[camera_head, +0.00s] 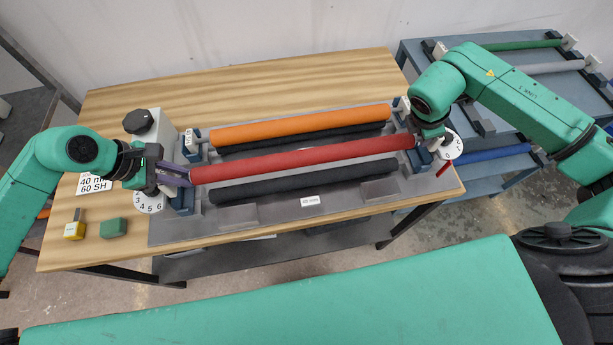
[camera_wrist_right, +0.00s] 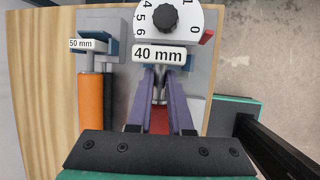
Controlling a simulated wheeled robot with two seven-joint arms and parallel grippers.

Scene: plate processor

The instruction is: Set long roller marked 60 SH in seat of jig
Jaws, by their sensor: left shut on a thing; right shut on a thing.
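A long red roller (camera_head: 300,159) spans the jig (camera_head: 265,222) between my two grippers. My left gripper (camera_head: 183,177) is shut on its left end. My right gripper (camera_head: 417,140) is shut on its right end. In the right wrist view the purple fingers (camera_wrist_right: 161,105) straddle the roller's metal shaft, in line with the blue seat marked 40 mm (camera_wrist_right: 158,54). The red roller lies above or between black rollers (camera_head: 300,182). I cannot tell whether its ends rest in the seats. No 60 SH marking is readable on it.
An orange roller (camera_head: 300,125) lies behind it, by a 50 mm tag (camera_wrist_right: 88,44). Numbered dials stand at the left (camera_head: 150,203) and right (camera_head: 453,148). A card (camera_head: 95,184) reads 40 mm, 60 SH. A blue rack (camera_head: 420,50) holds other rollers.

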